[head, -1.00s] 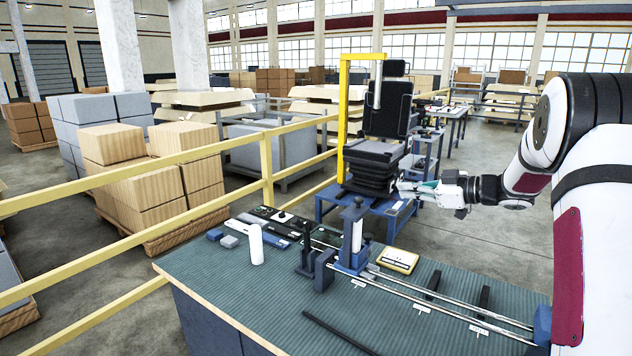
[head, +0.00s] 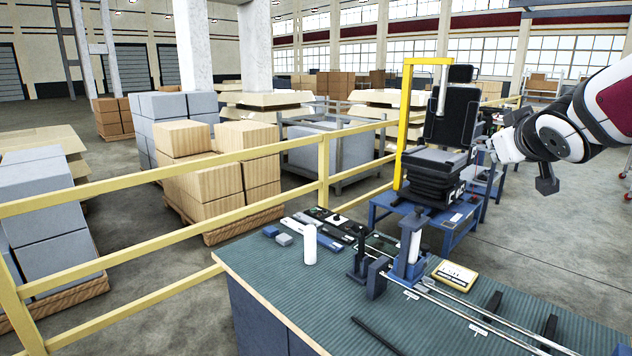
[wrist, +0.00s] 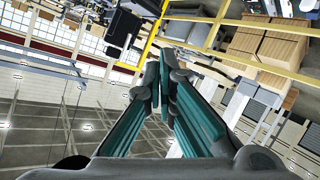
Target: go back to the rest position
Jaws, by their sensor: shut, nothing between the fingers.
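My gripper (wrist: 165,82) shows in the wrist view with its two teal fingers meeting at the tips; it is shut and empty. In the head view my arm comes in from the right edge, raised clear of the bench, and the gripper is mostly hidden behind the wrist links. The black cab seat (head: 440,165) stands on a blue trolley (head: 440,225), just left of my wrist in the picture. The seat also shows at the top of the wrist view (wrist: 120,28).
A green-topped bench (head: 330,290) holds a white cylinder (head: 310,245), a blue clamp fixture (head: 408,255), a yellow-edged device (head: 454,275) and rods. A yellow railing (head: 250,208) runs behind it, with stacked boxes (head: 215,165) beyond. Open floor (head: 575,235) lies right of the trolley.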

